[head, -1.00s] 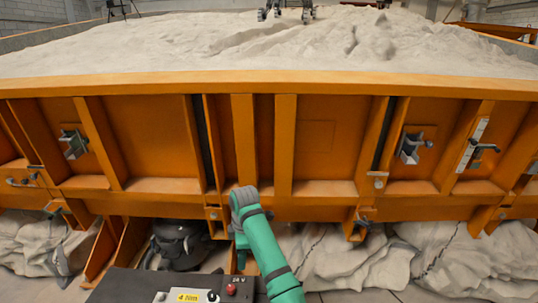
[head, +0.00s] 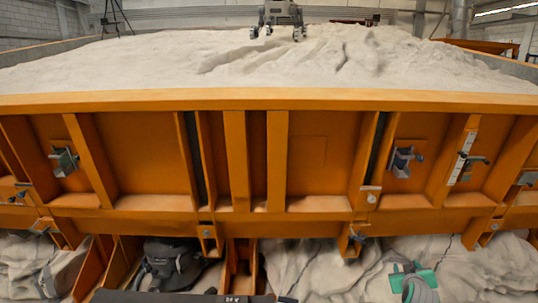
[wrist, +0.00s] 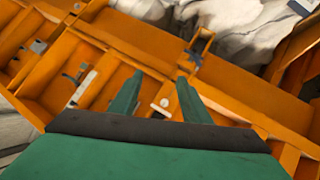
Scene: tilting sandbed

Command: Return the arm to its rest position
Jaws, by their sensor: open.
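My arm shows at the lower right of the head view as a small green and grey part (head: 412,283), low in front of the sandbed's orange side. The rest of the arm is out of that view, and I cannot make out the fingers there. In the wrist view my gripper (wrist: 158,80) has two green fingers apart, with nothing between them. Beyond the fingers is the orange frame (wrist: 235,95), seen at a slant.
The sandbed's orange wall (head: 330,100) spans the head view, with ribs and clamps (head: 403,161). Sand (head: 160,60) fills it, and a small wheeled rover (head: 280,18) stands at the back. Covered bundles (head: 480,265) and a dark machine (head: 170,262) lie underneath.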

